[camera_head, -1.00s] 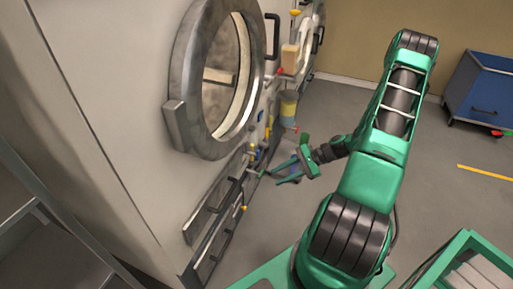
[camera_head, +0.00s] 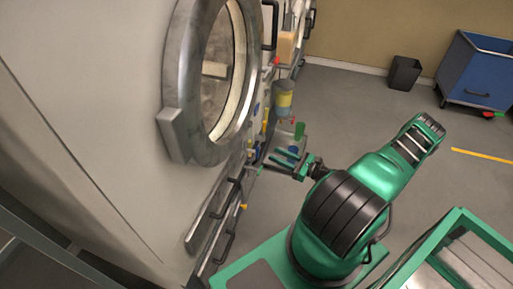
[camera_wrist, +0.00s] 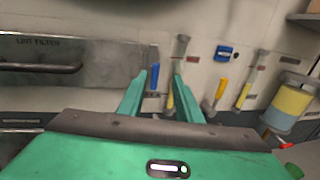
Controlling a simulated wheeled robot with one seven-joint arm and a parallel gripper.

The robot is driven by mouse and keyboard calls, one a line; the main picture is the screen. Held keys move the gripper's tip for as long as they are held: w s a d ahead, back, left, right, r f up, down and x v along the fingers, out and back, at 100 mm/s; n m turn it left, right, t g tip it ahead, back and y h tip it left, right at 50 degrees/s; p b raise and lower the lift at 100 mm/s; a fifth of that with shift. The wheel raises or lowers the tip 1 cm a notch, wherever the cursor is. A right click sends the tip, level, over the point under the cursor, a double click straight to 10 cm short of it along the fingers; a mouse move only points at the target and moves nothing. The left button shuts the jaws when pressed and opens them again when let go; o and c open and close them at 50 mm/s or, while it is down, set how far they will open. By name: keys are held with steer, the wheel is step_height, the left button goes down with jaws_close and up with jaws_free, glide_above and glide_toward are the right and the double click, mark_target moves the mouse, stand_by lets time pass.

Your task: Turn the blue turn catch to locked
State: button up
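A small blue upright handle (camera_wrist: 154,77), which looks like the turn catch, sits at the right end of the lint filter panel (camera_wrist: 75,62) in the wrist view. It points roughly straight up and down; I cannot read any locked mark. My gripper (camera_wrist: 159,74) is open and empty, and the blue handle appears between its two fingers, a little beyond the tips. I cannot tell any contact. In the head view my gripper (camera_head: 271,157) is close to the machine front, below and right of the round door (camera_head: 212,75). The catch is not clear there.
Several yellow-handled levers (camera_wrist: 220,91) stand right of the blue handle, below a small blue fitting (camera_wrist: 226,51). A yellow and grey-blue cylinder (camera_wrist: 289,103) juts out farther right. Black bar handles (camera_head: 224,245) project from the lower machine front. Open floor (camera_head: 350,115) lies to the right.

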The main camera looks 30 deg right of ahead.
mark_target(257, 148)
steer(key=x, duration=1)
steer(key=shift+a, duration=0.4)
